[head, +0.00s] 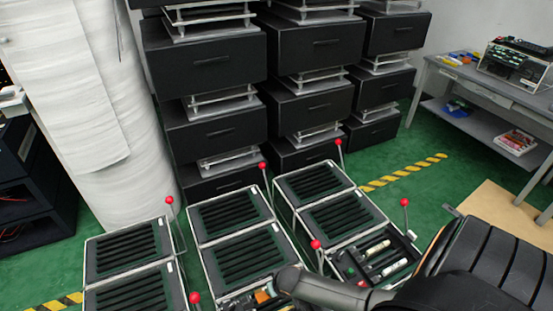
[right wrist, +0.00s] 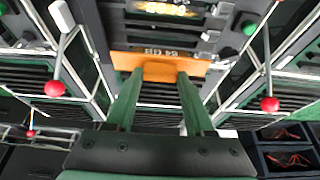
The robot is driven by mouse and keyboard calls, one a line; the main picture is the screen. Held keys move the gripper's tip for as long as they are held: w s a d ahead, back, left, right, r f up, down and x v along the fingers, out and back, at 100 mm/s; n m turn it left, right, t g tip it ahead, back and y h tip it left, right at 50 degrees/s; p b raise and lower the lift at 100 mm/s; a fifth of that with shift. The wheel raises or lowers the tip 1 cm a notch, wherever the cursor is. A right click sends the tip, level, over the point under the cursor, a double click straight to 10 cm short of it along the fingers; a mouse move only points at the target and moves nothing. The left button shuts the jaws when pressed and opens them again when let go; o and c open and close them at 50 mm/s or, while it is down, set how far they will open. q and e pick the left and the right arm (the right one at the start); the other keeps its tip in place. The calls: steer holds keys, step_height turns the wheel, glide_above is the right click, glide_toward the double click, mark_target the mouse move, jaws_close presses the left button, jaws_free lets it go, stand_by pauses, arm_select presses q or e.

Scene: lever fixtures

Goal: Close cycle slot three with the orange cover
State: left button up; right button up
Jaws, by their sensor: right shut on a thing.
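The orange cover (right wrist: 160,67) lies across the tips of my right gripper (right wrist: 158,80) in the right wrist view. The two green fingers are shut on its near edge. White lettering beyond it reads "64 GB". In the head view a small orange patch of the cover (head: 262,296) shows at the bottom, by my right arm, which hides most of that slot. Slotted black units with red-ball levers stand in three columns; one lever ball (head: 316,244) is just beyond my arm. I cannot tell which unit is slot three. My left gripper is not in view.
Other lever balls stand at the middle (head: 263,166), left (head: 169,200) and right (head: 404,202). In the right wrist view, levers with red balls flank the gripper on the left (right wrist: 54,89) and right (right wrist: 269,104).

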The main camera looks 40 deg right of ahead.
steer(key=shift+a, duration=0.1)
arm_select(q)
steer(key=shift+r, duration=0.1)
arm_select(e)
steer(key=shift+r+p, duration=0.1)
steer(key=shift+p, duration=0.35)
arm_select(q)
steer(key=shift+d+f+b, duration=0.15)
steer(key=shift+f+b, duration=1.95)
steer(key=shift+b, duration=0.3)
arm_select(e)
steer(key=shift+f, duration=3.05)
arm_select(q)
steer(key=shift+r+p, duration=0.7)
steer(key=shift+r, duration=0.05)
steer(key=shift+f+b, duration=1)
arm_select(e)
steer(key=shift+f, duration=1.15)
steer(key=o, duration=1.4)
steer(key=shift+c, duration=0.2)
